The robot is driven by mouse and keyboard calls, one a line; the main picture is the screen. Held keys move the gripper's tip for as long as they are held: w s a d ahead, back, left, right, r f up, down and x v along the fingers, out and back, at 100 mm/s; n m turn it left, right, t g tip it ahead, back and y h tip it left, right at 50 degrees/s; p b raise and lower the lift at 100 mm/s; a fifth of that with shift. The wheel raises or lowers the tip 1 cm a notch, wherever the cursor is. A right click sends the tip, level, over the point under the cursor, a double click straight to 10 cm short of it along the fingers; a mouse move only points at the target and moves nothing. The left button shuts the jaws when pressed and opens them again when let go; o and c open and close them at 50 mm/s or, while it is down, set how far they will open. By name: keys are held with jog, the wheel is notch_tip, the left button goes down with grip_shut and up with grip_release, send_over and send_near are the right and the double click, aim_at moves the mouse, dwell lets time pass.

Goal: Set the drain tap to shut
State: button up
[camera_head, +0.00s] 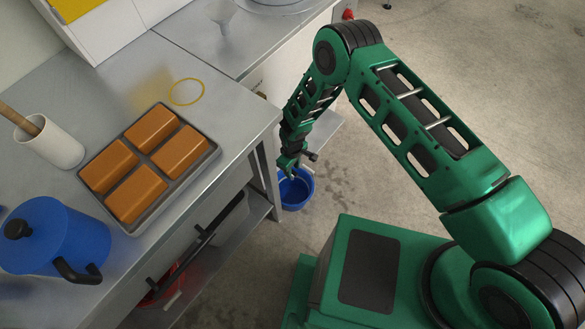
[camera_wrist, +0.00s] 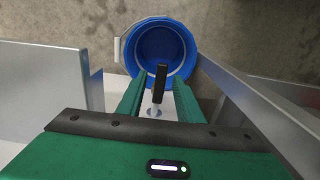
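The drain tap shows in the wrist view as a black lever handle (camera_wrist: 160,83) on a pale metal stem (camera_wrist: 155,111). The lever points up the picture, over the near part of the bucket. My gripper (camera_wrist: 161,82) has its green fingers apart, one on each side of the lever, with a gap showing on both sides. I cannot tell whether either finger touches it. In the head view my gripper (camera_head: 289,170) is low beside the bench end, above the blue bucket (camera_head: 296,190); the tap cannot be made out there. The bucket also shows in the wrist view (camera_wrist: 188,50).
The metal bench (camera_head: 225,115) holds a tray (camera_head: 205,163) of several orange-brown blocks, a blue pot (camera_head: 65,240), a white cup (camera_head: 55,148) and a yellow ring (camera_head: 186,92). Grey panels (camera_wrist: 250,110) flank my gripper. The floor (camera_head: 470,75) at the right is clear.

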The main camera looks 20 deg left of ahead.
jog(key=shift+c, duration=0.6)
grip_shut()
jog(key=shift+w, duration=0.1)
jog(key=shift+w+a+n, duration=0.15)
jog(key=shift+w+n, duration=0.6)
jog(key=shift+n, duration=1.7)
jog(key=shift+w+a+n, duration=0.2)
jog(key=shift+w+n, duration=0.55)
jog(key=shift+n, duration=1.75)
jog(key=shift+w+a+n, duration=0.15)
jog(key=shift+w+n, duration=0.6)
jog(key=shift+n, duration=1.7)
